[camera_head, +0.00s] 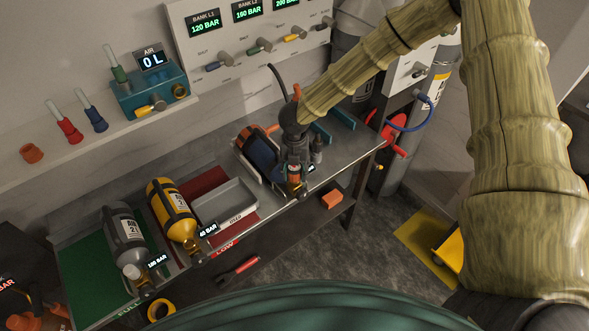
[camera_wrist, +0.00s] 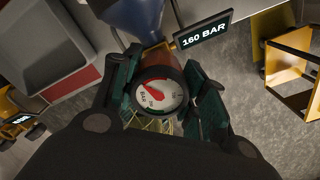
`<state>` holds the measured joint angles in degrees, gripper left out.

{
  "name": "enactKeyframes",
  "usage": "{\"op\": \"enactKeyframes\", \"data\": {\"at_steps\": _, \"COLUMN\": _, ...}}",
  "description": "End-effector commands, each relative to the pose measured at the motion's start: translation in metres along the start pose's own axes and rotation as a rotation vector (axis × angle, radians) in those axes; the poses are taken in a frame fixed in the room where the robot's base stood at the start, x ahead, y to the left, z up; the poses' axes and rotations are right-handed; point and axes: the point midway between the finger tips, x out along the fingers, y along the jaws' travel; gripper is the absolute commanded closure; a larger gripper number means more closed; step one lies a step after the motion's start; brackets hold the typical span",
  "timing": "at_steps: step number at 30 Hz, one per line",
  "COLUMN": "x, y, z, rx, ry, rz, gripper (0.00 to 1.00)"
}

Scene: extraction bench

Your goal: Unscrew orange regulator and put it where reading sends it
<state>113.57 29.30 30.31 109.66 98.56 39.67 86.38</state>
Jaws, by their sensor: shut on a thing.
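The orange regulator (camera_wrist: 166,62) has a round white gauge (camera_wrist: 160,96) with a red needle. It is between the two dark green fingers of my gripper (camera_wrist: 163,98), which are shut on it. It sits at the neck end of a blue cylinder (camera_wrist: 130,14); I cannot tell whether it is still threaded on. A tag (camera_wrist: 203,33) beside it reads 160 BAR. In the head view my gripper (camera_head: 294,181) is at the bench's front edge, by the blue cylinder (camera_head: 262,153) lying in a cradle.
A green FULL zone (camera_head: 82,262) holds a grey cylinder (camera_head: 125,240) tagged 180 BAR. An orange block (camera_head: 332,199) lies below.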

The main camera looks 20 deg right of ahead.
Motion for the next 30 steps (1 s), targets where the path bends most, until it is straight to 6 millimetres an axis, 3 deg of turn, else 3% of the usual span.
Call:
{"op": "enactKeyframes", "data": {"at_steps": 24, "x": 0.0004, "y": -0.0006, "z": -0.0006, "rx": -0.758, "ry": 0.001, "rz": 0.000, "gripper": 0.86}}
{"op": "enactKeyframes", "data": {"at_steps": 25, "x": 0.0003, "y": -0.0006, "z": -0.0005, "rx": -0.772, "ry": 0.001, "rz": 0.000, "gripper": 0.56}}
{"op": "enactKeyframes", "data": {"at_steps": 28, "x": 0.0001, "y": -0.0005, "z": -0.0004, "rx": -0.766, "ry": 0.001, "rz": -0.001, "gripper": 0.38}}
{"op": "enactKeyframes", "data": {"at_steps": 30, "x": 0.0000, "y": -0.0004, "z": -0.0003, "rx": -0.765, "ry": 0.001, "rz": 0.000, "gripper": 0.34}}
